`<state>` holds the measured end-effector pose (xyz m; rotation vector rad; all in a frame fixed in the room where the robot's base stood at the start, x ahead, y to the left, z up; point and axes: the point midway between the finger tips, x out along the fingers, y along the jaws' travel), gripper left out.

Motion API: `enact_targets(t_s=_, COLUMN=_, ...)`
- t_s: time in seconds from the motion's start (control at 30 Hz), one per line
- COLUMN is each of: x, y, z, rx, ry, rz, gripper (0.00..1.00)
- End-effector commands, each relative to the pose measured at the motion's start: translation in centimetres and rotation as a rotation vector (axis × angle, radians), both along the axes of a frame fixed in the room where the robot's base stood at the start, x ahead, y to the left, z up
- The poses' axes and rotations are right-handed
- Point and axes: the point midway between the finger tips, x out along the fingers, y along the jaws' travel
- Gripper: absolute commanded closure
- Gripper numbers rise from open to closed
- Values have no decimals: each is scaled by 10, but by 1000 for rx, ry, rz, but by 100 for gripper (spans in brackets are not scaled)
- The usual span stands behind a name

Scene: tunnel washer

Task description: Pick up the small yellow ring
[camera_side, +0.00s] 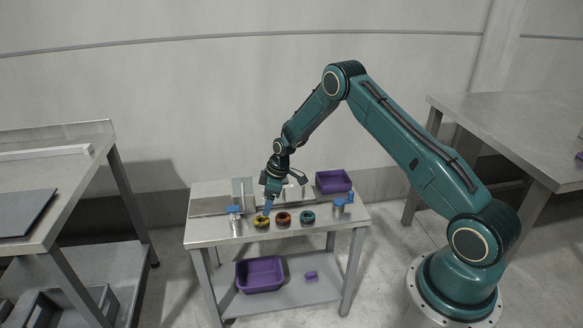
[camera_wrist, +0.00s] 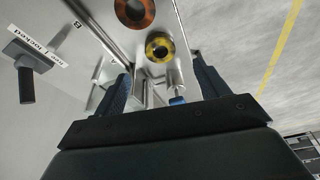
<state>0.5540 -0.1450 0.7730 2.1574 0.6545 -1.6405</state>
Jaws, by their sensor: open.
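The small yellow ring (camera_side: 261,222) sits at the front left of the metal work table. It has dark markings and a dark centre. In the wrist view the yellow ring (camera_wrist: 160,47) lies ahead of my gripper, between the lines of its two fingers. My gripper (camera_side: 267,207) is just above and slightly right of the ring in the side view. Contact with the ring cannot be made out.
An orange-brown ring (camera_side: 283,218) stands close right of the yellow one; it also shows in the wrist view (camera_wrist: 134,12). A teal ring (camera_side: 307,217) is further right. Blue-topped fixtures (camera_side: 235,213) flank the rings. A purple bin (camera_side: 333,181) is at the back right, another (camera_side: 260,275) below.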

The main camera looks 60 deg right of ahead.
Motion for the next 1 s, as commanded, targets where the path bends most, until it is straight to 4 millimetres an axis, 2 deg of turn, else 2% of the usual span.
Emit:
enact_targets(t_s=0.2, x=5, y=4, z=-23, rx=0, ry=0, rz=0, gripper=26)
enact_targets(t_s=0.67, x=8, y=6, z=-33, rx=0, ry=0, rz=0, gripper=26)
enact_targets(t_s=1.0, x=16, y=11, z=-65, rx=1, ry=1, rz=0, gripper=26)
